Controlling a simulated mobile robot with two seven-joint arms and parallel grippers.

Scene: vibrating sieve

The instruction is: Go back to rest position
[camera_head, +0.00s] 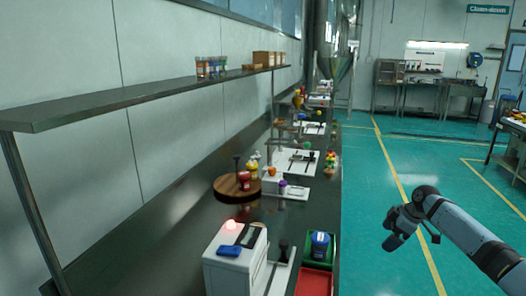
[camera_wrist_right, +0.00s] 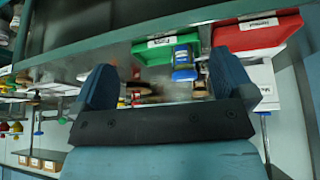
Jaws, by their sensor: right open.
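My right gripper (camera_head: 396,234) hangs over the green floor at the right of the head view, clear of the workbench (camera_head: 178,262). In the right wrist view my right gripper (camera_wrist_right: 164,88) has its two blue fingers spread wide, with nothing held between them. My left gripper does not show in either view.
A white machine (camera_head: 236,262), a green bin (camera_head: 333,244) with a blue-lidded jar (camera_head: 320,243), and a red bin (camera_head: 313,282) stand at the near bench end. A round wooden stand (camera_head: 230,190) is farther back. A shelf (camera_head: 150,90) overhangs the bench. The floor aisle is free.

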